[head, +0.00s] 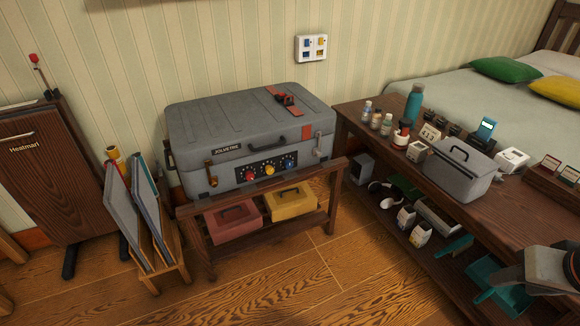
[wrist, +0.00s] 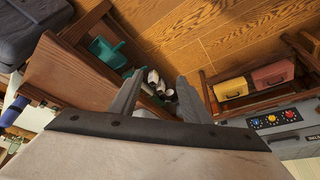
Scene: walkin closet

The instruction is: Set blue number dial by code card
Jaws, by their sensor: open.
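The blue dial (head: 289,161) is the rightmost of three on the dark front panel of a grey case. The yellow dial (head: 269,169) and red dial (head: 249,176) sit to its left. The blue dial also shows at the right of the wrist view (wrist: 289,114); its setting is too small to read. A small white card with dark digits (head: 430,132) stands on the right bench; the digits are not surely legible. My gripper (wrist: 158,88) is open and empty, well apart from the dials, with the bench and floor beyond its fingers.
The grey case (head: 240,115) lies on a low wooden stand (head: 285,228) above a red box (head: 230,221) and a yellow box (head: 290,201). The cluttered wooden bench (head: 355,125) is to the right. Wooden floor (head: 300,280) is clear in front. A rack with panels (head: 165,240) stands left.

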